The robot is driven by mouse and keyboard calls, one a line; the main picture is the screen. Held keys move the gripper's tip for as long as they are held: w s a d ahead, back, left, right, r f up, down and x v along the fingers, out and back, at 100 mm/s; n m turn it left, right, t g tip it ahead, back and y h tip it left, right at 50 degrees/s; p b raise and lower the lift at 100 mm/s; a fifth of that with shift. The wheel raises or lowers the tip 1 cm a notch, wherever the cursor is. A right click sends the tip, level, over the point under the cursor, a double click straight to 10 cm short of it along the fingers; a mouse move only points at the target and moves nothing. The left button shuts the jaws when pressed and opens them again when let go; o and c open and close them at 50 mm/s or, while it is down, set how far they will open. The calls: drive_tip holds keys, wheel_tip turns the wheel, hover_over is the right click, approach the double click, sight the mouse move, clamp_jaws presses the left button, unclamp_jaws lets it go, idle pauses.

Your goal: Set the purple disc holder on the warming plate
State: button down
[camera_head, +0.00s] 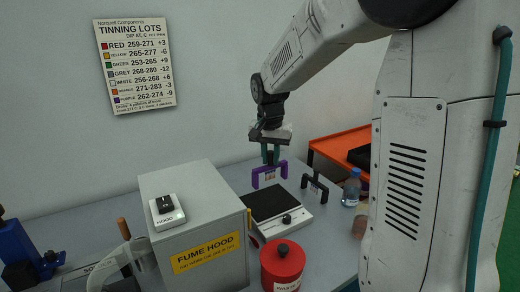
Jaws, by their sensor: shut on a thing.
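The purple disc holder (257,178) is a small bracket shape with two downward legs. My gripper (270,158) is shut on its top bar from above. The holder appears upright, over the back part of the warming plate; I cannot tell whether it touches. The warming plate (266,202) is a flat black surface on a white base with a black knob at its front. My fingers are small here and partly merge with the holder.
A grey fume hood box (205,215) stands left of the plate, a red waste can (283,264) in front. A dark bracket-shaped holder (316,186) and a bottle (351,188) stand to the right. An orange tray (338,146) is behind. A tinning chart (135,62) hangs on the wall.

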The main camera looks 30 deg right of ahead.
sight(269, 169)
drive_tip(key=shift+w+d+f, duration=0.1)
drive_tip(key=shift+w+f, duration=0.05)
drive_tip(key=shift+f, duration=2.95)
drive_tip(key=shift+f, duration=0.35)
drive_tip(key=c, duration=0.6)
unclamp_jaws()
drive_tip(key=shift+c, duration=0.2)
drive_tip(key=shift+r, duration=3.5)
drive_tip(key=shift+a, duration=0.2)
